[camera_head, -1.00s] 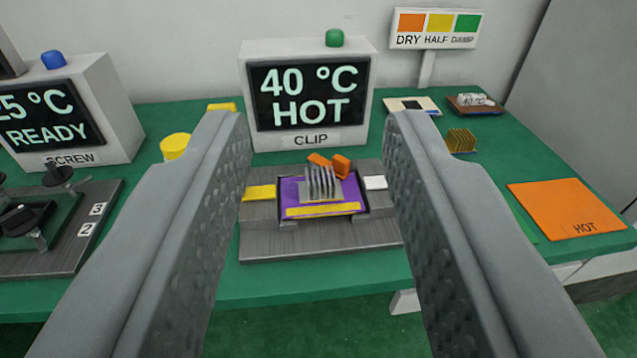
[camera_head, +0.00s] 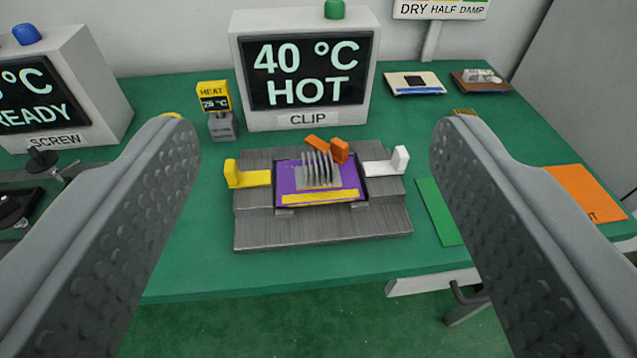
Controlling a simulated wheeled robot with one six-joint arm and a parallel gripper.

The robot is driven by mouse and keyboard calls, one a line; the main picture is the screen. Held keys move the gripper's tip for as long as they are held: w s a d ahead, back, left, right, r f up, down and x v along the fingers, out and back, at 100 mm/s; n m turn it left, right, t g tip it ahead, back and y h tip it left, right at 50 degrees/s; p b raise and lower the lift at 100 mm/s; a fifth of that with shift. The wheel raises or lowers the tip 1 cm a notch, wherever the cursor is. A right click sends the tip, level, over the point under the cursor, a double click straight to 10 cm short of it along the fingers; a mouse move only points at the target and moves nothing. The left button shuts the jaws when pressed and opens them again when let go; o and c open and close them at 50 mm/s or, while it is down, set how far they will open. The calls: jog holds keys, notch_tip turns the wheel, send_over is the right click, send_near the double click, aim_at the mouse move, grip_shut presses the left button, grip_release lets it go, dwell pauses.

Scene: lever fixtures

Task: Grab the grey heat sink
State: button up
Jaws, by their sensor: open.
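The grey heat sink (camera_head: 317,172) has upright fins and sits on a purple board (camera_head: 289,177) in the grey clip fixture (camera_head: 322,229). An orange lever (camera_head: 338,150) lies just behind it, close to its back edge; I cannot tell whether they touch. A yellow clip (camera_head: 250,175) is on the fixture's left side and a white clip (camera_head: 388,164) on its right. My gripper (camera_head: 307,128) is open and empty. Its two fingers frame the fixture widely on both sides, apart from the heat sink.
A display reading 40 °C HOT (camera_head: 307,70) stands behind the fixture. A small yellow HEAT meter (camera_head: 215,100) is at its left. The screw station (camera_head: 50,95) is far left. An orange HOT mat (camera_head: 585,193) and a green strip (camera_head: 440,211) lie right. The table front is clear.

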jog(key=w+f+g, duration=0.2)
jog(key=w+g, duration=0.5)
jog(key=w, duration=0.6)
jog(key=n+g, duration=0.1)
jog(key=g, duration=0.8)
send_over(318, 161)
jog(key=f, duration=1.7)
jog(key=shift+d+f, duration=0.25)
jog(key=shift+f, duration=0.05)
jog(key=shift+a+f, duration=0.15)
jog(key=shift+f, duration=1.2)
jog(key=shift+a+f, duration=0.1)
jog(key=shift+f, duration=1.2)
jog(key=c, duration=0.6)
